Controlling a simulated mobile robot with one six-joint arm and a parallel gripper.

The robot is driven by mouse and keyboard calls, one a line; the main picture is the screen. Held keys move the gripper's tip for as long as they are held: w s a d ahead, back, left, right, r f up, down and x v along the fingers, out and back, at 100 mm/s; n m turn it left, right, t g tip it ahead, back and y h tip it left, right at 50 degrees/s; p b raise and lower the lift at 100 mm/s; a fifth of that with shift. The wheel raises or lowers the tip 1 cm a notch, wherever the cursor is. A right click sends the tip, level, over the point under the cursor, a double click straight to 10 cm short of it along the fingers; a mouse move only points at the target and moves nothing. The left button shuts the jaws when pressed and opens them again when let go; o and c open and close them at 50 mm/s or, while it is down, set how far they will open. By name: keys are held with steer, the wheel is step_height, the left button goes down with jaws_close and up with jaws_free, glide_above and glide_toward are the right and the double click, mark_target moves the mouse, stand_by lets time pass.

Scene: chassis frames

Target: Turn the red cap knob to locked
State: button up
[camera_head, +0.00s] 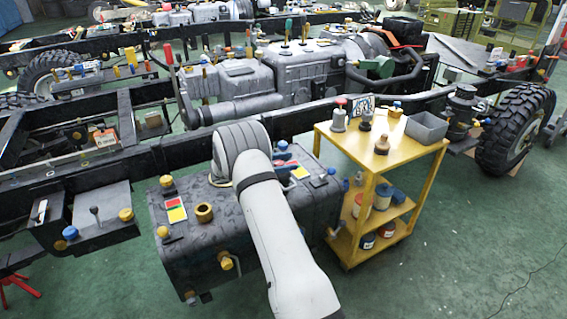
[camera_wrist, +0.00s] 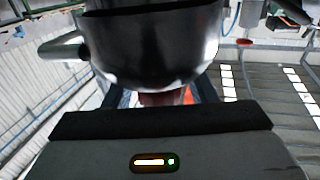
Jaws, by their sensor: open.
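My gripper (camera_wrist: 160,96) is open in the wrist view. Its two dark fingers stand apart on either side of a dull red piece (camera_wrist: 162,99), which shows just below a large rounded metal body (camera_wrist: 150,45). I cannot tell whether this red piece is the red cap knob, nor whether the fingers touch it. In the head view my white arm reaches over the dark tank (camera_head: 185,240), and its bent wrist hides the gripper and part of the tank top. A small red part (camera_head: 292,163) shows just right of the wrist; its shape is unclear.
Yellow caps (camera_head: 203,212) and a red-yellow label (camera_head: 176,210) are on the tank's left part. A yellow trolley (camera_head: 400,155) with a grey bin (camera_head: 427,128) and a red-topped grey container (camera_head: 340,115) stands close right. A black chassis rail (camera_head: 100,165) runs behind. Green floor is open at right.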

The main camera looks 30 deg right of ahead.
steer(key=shift+a, duration=0.1)
steer(key=v, duration=0.7)
steer(key=shift+a, duration=0.3)
steer(key=shift+w+r+p, duration=0.1)
steer(key=shift+p, duration=0.2)
